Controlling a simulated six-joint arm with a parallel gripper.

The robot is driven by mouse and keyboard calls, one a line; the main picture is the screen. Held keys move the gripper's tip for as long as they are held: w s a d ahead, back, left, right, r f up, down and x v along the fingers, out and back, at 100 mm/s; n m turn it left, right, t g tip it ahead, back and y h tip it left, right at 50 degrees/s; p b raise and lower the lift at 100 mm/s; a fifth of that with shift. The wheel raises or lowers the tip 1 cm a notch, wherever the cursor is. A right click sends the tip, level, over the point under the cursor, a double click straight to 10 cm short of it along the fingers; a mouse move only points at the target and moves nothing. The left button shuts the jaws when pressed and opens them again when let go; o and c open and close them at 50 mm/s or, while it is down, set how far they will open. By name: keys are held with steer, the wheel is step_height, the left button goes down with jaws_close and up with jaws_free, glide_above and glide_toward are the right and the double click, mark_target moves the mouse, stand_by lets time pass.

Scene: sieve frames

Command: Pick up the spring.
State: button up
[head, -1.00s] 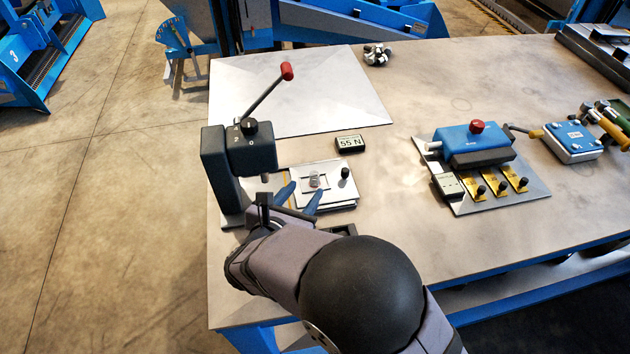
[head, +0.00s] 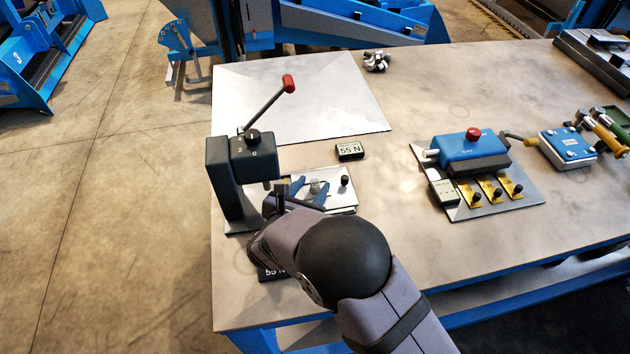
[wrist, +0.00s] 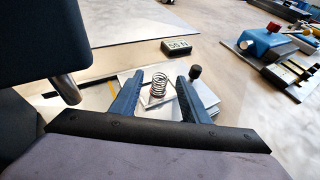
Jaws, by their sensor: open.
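The spring (wrist: 159,84) is a small metal coil standing upright on a light plate (wrist: 207,100) in the wrist view. It also shows small and faint in the head view (head: 315,187). My gripper (wrist: 155,80) is open, with one blue finger to the left of the spring and the other to its right. There are visible gaps between the coil and both fingers, so I see no contact. In the head view my gripper (head: 309,188) reaches over the plate from the front, and my arm hides part of the plate's near side.
A dark press (head: 226,180) with a red-tipped lever stands close on the left. A black knob (head: 344,181) is on the plate right of the spring. A "55 N" display (head: 349,151) lies behind. A blue fixture (head: 470,152) stands right, with clear table between.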

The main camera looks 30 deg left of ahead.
steer(key=shift+w+f, duration=0.15)
steer(key=shift+w, duration=0.15)
jaws_close()
step_height(320, 180, up, 18)
steer(key=b, duration=0.2)
steer(key=shift+b, duration=0.4)
stand_by(0.4)
